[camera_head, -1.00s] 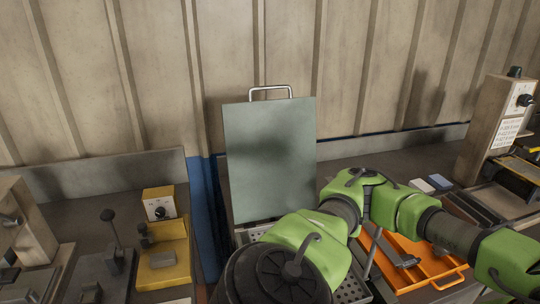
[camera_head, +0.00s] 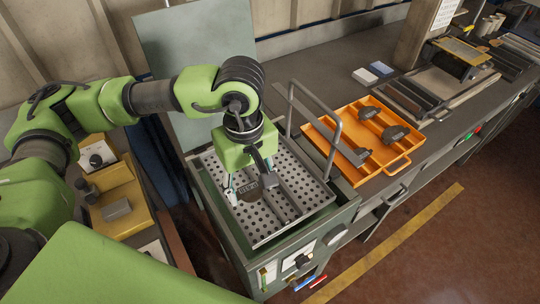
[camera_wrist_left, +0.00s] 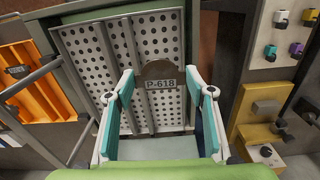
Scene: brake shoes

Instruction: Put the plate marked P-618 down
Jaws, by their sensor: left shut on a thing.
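The plate marked P-618 (camera_head: 248,191) is a small dark brown piece with a rounded edge and a pale label. My left gripper (camera_head: 251,186) points down over the perforated metal tray (camera_head: 299,184) and is shut on the plate. In the left wrist view, the plate (camera_wrist_left: 159,72) sits between the teal-padded fingers of my left gripper (camera_wrist_left: 161,98), with its label readable. Behind it is the perforated tray (camera_wrist_left: 83,45) with its long ribs. I cannot tell whether the plate touches the tray. My right gripper is not in view.
The tray sits in a green machine with a raised lid (camera_head: 185,50) behind and a metal handle bar beside it. An orange tray (camera_head: 345,180) with several dark parts stands to the right. A yellow fixture (camera_head: 120,198) is at left.

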